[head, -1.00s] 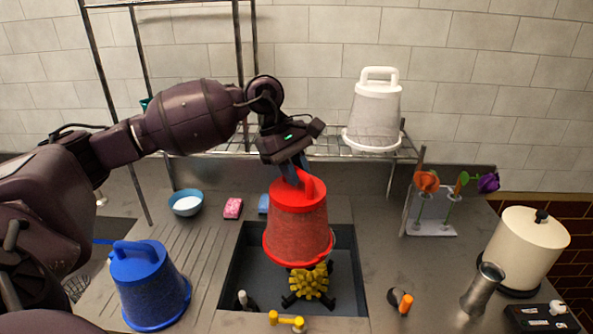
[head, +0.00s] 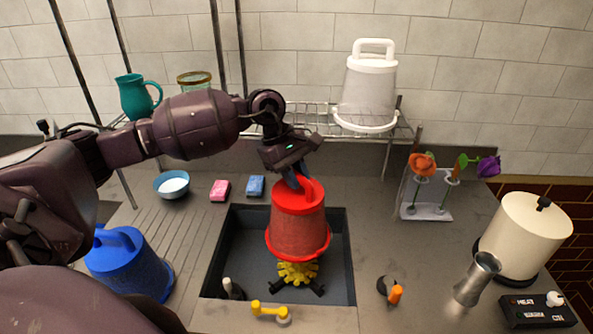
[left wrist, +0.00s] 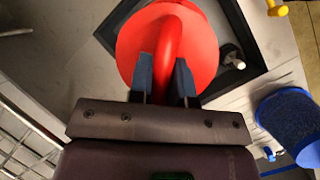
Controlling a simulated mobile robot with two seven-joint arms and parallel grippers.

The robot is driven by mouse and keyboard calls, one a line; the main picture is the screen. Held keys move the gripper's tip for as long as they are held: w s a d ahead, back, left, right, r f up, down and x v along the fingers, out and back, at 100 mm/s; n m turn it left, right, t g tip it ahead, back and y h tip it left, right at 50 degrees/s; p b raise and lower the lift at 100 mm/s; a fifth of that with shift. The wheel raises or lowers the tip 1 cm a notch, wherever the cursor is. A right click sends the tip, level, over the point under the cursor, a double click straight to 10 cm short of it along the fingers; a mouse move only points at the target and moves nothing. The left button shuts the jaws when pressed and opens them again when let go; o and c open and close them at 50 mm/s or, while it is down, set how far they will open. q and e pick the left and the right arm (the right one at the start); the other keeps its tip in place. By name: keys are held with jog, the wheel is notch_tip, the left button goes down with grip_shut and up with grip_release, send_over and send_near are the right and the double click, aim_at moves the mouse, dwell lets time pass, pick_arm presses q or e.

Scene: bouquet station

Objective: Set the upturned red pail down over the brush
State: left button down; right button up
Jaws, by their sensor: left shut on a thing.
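The red pail (head: 298,228) is upside down, with its handle on top and its wide rim facing down. My left gripper (head: 297,181) is shut on the pail's handle; in the left wrist view the two fingers (left wrist: 164,82) sit on either side of the handle. The yellow brush (head: 298,274) with dark feet is in the sink, directly under the pail in the head view. The pail's rim hides the brush's upper part, and its lower part shows below the rim. My right gripper is not in view.
The dark sink basin (head: 227,262) surrounds the brush. A yellow tap (head: 268,310) is at its front edge. An upturned blue pail (head: 131,266) stands left and a white one (head: 368,90) on the rack. Flowers in a stand (head: 425,207) are at right.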

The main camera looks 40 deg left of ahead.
aim_at(297, 197)
pick_arm(q)
jog(key=shift+f, duration=0.6)
jog(key=shift+f+b, duration=2.2)
jog(key=shift+f, duration=0.35)
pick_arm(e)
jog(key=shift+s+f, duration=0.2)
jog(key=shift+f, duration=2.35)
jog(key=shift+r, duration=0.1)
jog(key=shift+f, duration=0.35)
